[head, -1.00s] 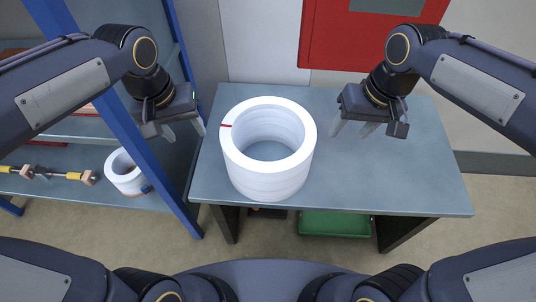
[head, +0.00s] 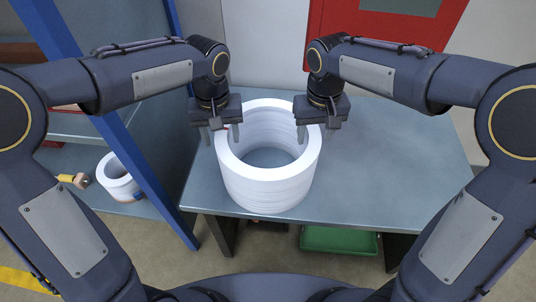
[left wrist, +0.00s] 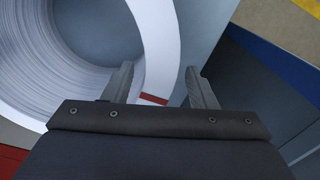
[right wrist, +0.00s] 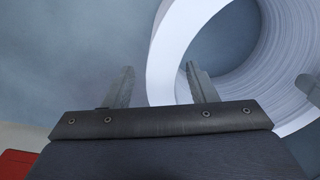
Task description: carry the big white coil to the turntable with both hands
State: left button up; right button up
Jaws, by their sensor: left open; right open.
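The big white coil (head: 268,190) is a thick upright ring with an open middle. It stands on the left part of a grey-blue table (head: 390,170). My left gripper (head: 221,136) is open over the coil's far left rim. In the left wrist view the rim (left wrist: 160,50), with a red mark (left wrist: 153,99), runs between its fingers. My right gripper (head: 315,130) is open at the coil's right rim. In the right wrist view the rim (right wrist: 162,75) lies between its fingers. How far down the fingers reach is unclear. I see no turntable.
A blue-posted shelf (head: 120,125) stands left of the table and holds a smaller white coil (head: 118,180). A green bin (head: 338,240) is under the table. A red panel (head: 370,25) is on the back wall. The table's right side is clear.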

notch_tip(320, 180, down, 5)
jog(key=shift+r, duration=0.1)
pick_arm(q)
notch_tip(320, 180, down, 5)
jog(key=shift+r, duration=0.1)
grip_shut()
pick_arm(e)
grip_shut()
dwell(0.9)
pick_arm(q)
jog(key=shift+w+r, duration=0.1)
jog(key=shift+r, duration=0.2)
pick_arm(e)
jog(key=shift+w+r, duration=0.1)
jog(key=shift+r, duration=0.15)
